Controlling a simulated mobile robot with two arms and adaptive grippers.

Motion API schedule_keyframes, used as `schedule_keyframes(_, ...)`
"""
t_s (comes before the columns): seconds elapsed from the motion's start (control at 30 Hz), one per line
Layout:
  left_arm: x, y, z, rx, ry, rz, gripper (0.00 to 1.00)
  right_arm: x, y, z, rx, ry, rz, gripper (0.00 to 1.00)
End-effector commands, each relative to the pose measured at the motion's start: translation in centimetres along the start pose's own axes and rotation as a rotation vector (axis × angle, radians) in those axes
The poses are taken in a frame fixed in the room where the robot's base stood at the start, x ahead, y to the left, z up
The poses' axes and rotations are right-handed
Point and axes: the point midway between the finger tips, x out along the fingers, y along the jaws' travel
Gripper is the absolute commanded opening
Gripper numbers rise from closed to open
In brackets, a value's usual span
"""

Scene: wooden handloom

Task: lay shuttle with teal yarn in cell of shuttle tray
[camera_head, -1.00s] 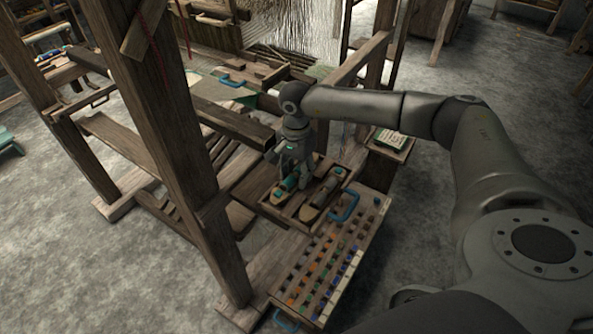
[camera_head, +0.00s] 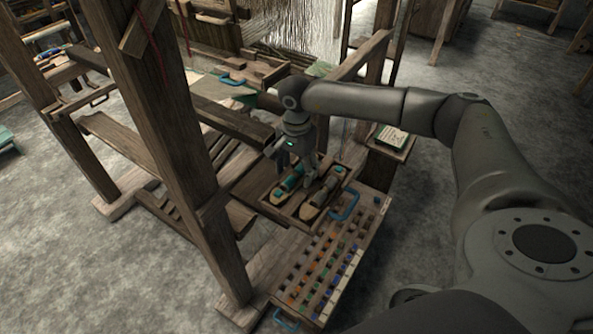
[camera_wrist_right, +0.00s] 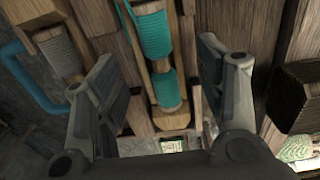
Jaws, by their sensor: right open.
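The shuttle with teal yarn (camera_head: 290,182) lies in a cell of the wooden shuttle tray (camera_head: 272,208). A second shuttle with grey yarn (camera_head: 317,197) lies in the cell to its right. My right gripper (camera_head: 296,166) is open above the teal shuttle. In the right wrist view the teal shuttle (camera_wrist_right: 167,88) shows between the spread fingers (camera_wrist_right: 160,95), which do not grip it. The grey-yarn shuttle (camera_wrist_right: 60,52) lies left of the fingers there. The gripper partly hides the far end of the tray in the head view. My left gripper is not in view.
A compartment box with colored pieces (camera_head: 330,262) and blue handles stands in front of the tray. A loom post (camera_head: 175,130) rises at the left. A beam (camera_head: 232,122) runs close to my right gripper. A small stand with a card (camera_head: 391,137) is at the right.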

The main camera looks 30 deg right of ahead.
Motion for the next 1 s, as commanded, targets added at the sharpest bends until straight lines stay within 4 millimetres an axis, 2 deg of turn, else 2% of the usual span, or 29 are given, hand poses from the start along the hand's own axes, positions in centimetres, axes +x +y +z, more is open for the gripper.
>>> schedule_keyframes(0.3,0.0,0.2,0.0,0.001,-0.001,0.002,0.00,-6.8,-0.1,0.0,0.000,0.001,-0.006,0.64)
schedule_keyframes(0.5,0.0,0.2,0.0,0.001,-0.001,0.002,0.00,-9.8,-0.1,-0.1,0.000,0.001,-0.004,0.64)
schedule_keyframes(0.7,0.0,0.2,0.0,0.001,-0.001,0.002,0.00,-10.8,0.0,0.0,0.000,0.000,-0.002,0.64)
schedule_keyframes(1.0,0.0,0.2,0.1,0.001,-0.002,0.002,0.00,-10.8,0.0,0.0,0.000,0.000,-0.002,0.64)
